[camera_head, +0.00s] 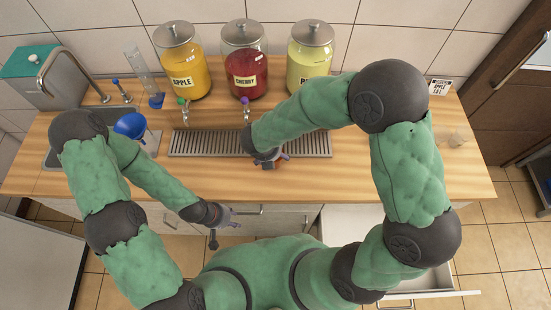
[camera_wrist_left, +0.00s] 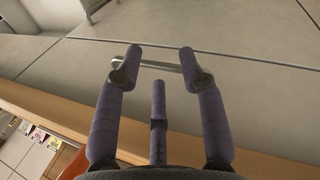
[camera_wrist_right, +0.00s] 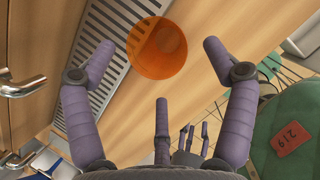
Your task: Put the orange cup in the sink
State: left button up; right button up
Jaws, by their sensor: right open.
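The orange cup (camera_wrist_right: 157,48) shows in the right wrist view, its round shape ahead of and between my right fingertips, over the edge of the drip grate and the wood. I see no clear contact with the fingers. My right gripper (camera_wrist_right: 157,56) is open; in the head view it is low over the front of the grate (camera_head: 315,144), where the arm hides the cup. The sink (camera_head: 57,158) is at the counter's left, partly behind my left arm. My left gripper (camera_head: 226,217) is open and empty in front of the counter; its fingers (camera_wrist_left: 160,58) face a drawer handle.
Apple (camera_head: 182,65), cherry (camera_head: 244,62) and yellow (camera_head: 309,57) jars with taps stand behind the grate. A drawer (camera_head: 430,296) stands open at lower right. The counter between sink and grate is narrow.

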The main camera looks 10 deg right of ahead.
jog(key=shift+b+x, duration=0.6)
jog(key=shift+x, duration=3.35)
jog(key=shift+w+a, duration=0.1)
jog(key=shift+w, duration=0.05)
jog(key=shift+c, duration=0.3)
jog(key=c, duration=0.7)
jog(key=shift+r, duration=0.1)
jog(key=shift+c, duration=0.3)
